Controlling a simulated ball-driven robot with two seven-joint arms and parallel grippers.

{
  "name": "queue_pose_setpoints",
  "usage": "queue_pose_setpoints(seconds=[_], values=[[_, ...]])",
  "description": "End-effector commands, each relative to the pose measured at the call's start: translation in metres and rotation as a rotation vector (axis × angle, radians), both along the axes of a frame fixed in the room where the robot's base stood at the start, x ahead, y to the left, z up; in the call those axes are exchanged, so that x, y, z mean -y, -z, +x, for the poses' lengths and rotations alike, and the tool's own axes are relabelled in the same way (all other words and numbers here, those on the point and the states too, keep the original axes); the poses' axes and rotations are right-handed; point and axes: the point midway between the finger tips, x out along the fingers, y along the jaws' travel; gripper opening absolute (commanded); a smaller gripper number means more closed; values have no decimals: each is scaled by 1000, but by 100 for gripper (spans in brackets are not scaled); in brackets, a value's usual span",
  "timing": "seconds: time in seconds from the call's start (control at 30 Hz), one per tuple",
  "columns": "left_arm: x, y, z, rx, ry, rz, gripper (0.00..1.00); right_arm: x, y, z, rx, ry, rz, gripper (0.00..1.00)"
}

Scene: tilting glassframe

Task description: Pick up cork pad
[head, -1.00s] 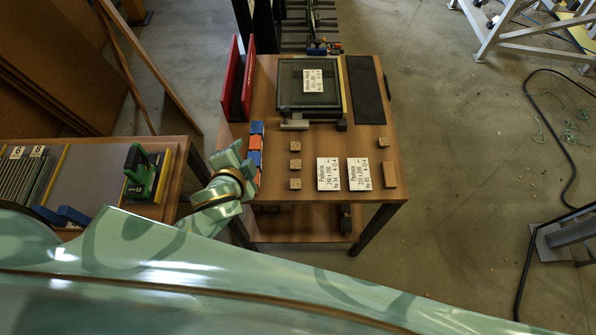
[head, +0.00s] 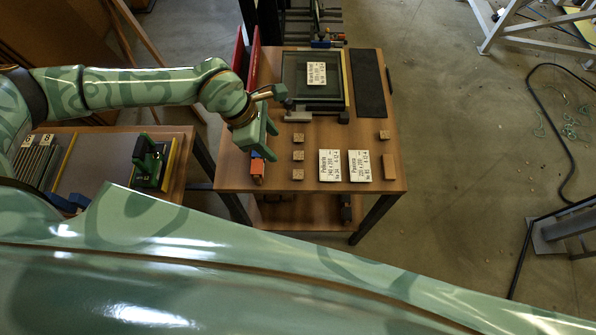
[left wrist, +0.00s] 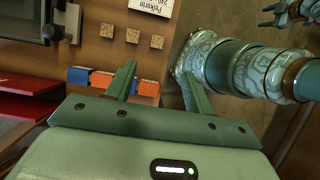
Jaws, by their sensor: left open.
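Several small brown cork pads sit on the wooden table (head: 333,181). Three stand in a column left of the white labels: a far pad (head: 299,138), a middle pad (head: 298,155) and a near pad (head: 298,174). Another cork pad (head: 384,135) lies to the right. My left gripper (head: 271,144) is open and empty over the table's left part, left of the column. In the left wrist view, the three pads (left wrist: 132,36) lie beyond the fingertips (left wrist: 157,69), apart from them. What may be my right gripper (left wrist: 284,12) shows small at that view's corner.
Blue and orange blocks (head: 257,172) lie partly under the left gripper. Red panels (head: 253,62) stand at the table's left edge. A framed glass panel (head: 313,96) and a dark strip (head: 369,85) lie at the back. White labels (head: 330,166) lie right of the column.

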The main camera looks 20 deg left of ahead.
Motion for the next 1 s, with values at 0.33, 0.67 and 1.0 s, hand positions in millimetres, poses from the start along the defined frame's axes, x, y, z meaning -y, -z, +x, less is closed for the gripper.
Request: queue_pose_setpoints(seconds=[0.33,0.67,1.0], values=[[23,72,8,-2,2,18,53,0,11,-1,-3,0,0,50],[37,107,12,0,2,15,53,0,17,-2,-5,1,0,50],[49,153,16,-1,2,15,53,0,28,-4,-9,1,0,50]])
